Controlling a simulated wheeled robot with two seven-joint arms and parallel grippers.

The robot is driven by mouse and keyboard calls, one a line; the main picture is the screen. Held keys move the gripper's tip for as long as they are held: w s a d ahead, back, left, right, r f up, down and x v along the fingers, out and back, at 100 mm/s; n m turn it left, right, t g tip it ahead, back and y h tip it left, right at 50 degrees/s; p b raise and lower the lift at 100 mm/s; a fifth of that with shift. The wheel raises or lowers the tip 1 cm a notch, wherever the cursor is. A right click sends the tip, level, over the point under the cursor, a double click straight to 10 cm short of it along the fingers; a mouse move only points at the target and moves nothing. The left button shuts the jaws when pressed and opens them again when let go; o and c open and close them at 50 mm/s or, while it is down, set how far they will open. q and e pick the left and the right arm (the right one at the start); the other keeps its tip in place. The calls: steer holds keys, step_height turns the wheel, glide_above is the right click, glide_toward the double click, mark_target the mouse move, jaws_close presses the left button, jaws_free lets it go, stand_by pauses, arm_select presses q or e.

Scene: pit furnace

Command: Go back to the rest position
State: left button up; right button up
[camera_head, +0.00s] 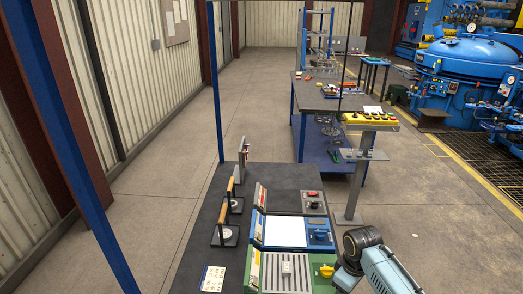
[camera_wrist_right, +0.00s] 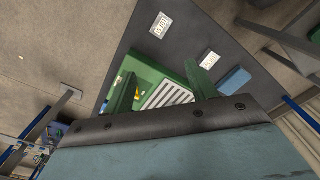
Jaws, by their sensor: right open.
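My right arm enters the head view at the lower right, with a dark round joint and pale blue links. The right gripper's fingers cannot be made out there. In the right wrist view, my right gripper (camera_wrist_right: 161,72) has two green fingers spread apart with nothing held between them. Beyond the fingers lies a green panel box with a pale slotted grille (camera_wrist_right: 168,97). I cannot tell how far the fingers are from it. My left gripper is not in view.
The dark workbench (camera_head: 190,262) carries a green control box (camera_head: 268,271), a blue-edged box (camera_head: 284,231) and upright wooden-handled tools (camera_head: 225,214). A yellow button pedestal (camera_head: 370,121) stands beyond. A second bench (camera_head: 312,98) and blue furnace (camera_head: 471,58) are farther back. Floor at left is clear.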

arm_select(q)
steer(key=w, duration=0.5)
arm_select(e)
steer(key=s+a+m+t, duration=0.2)
steer(key=s+a+m, duration=0.15)
steer(key=s, duration=1.45)
steer(key=s+d+r+m+t, duration=0.1)
steer(key=s+d+r+m, duration=0.2)
steer(key=s+r, duration=0.55)
step_height(320, 180, down, 30)
steer(key=s+g+b, duration=0.1)
steer(key=s+b, duration=0.1)
steer(key=b, duration=0.3)
arm_select(q)
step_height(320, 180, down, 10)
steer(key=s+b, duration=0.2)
steer(key=b, duration=0.3)
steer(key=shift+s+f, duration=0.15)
arm_select(e)
steer(key=s+d+f+g, duration=0.1)
steer(key=s+d+f, duration=0.1)
steer(key=s+f, duration=1.4)
step_height(320, 180, down, 5)
steer(key=shift+s+d+r, duration=0.15)
steer(key=shift+s, duration=0.15)
